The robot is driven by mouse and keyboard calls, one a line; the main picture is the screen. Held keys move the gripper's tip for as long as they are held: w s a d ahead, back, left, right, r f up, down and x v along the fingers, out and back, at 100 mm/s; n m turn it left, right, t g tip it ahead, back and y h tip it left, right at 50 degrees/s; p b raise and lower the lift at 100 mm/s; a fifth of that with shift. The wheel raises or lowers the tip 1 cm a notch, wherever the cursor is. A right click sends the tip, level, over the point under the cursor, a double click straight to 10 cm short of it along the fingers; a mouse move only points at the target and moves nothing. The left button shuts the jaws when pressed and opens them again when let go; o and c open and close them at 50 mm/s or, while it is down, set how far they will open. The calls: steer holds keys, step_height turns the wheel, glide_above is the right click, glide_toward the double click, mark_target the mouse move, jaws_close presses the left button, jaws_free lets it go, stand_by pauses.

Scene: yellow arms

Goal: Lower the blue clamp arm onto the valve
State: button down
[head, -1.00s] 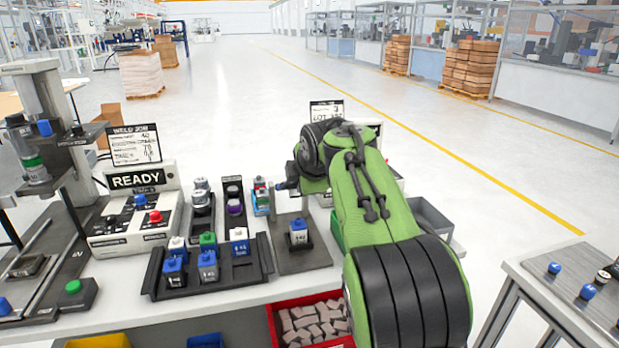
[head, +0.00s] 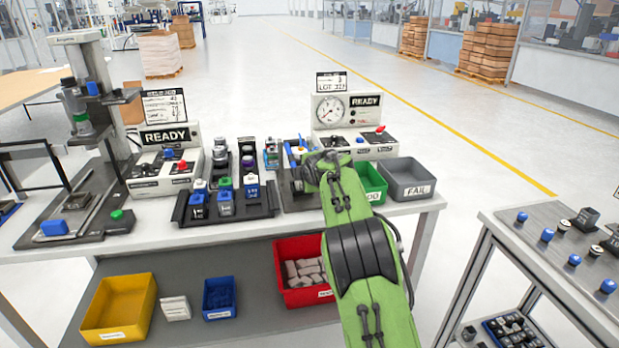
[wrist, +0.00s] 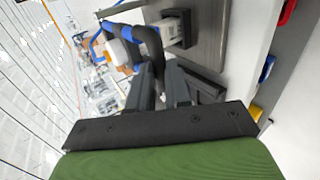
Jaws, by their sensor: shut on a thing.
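The blue clamp arm (head: 290,156) stands raised and slanted at the test fixture, left of my gripper in the head view. It also shows in the wrist view (wrist: 113,29), with a dark curved part running down to my fingers. My gripper (wrist: 160,75) is shut on this dark part of the clamp arm. In the head view the fingers are mostly hidden behind my green arm. A pale block that looks like the valve (wrist: 177,27) sits on the grey fixture plate (wrist: 212,40), apart from my fingers. The valve is not clear in the head view.
A black tray (head: 238,211) with several blue- and green-topped valves stands left of the fixture. A gauge box reading READY (head: 350,115) stands behind. Green (head: 372,183) and grey FAIL (head: 405,180) bins are to the right. A red bin (head: 290,252) is below.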

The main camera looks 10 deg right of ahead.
steer(key=shift+s+a+f+g, duration=0.1)
steer(key=shift+s+f+g, duration=0.1)
steer(key=shift+f, duration=0.55)
steer(key=shift+s+f+g, duration=0.1)
steer(key=shift+f+g, duration=0.1)
steer(key=shift+f, duration=0.5)
steer(key=c, duration=1.1)
jaws_free()
steer(key=shift+w, duration=0.1)
steer(key=v, duration=1.6)
steer(key=shift+w+r+p, duration=0.1)
steer(key=shift+r+p, duration=0.1)
steer(key=shift+p, duration=0.15)
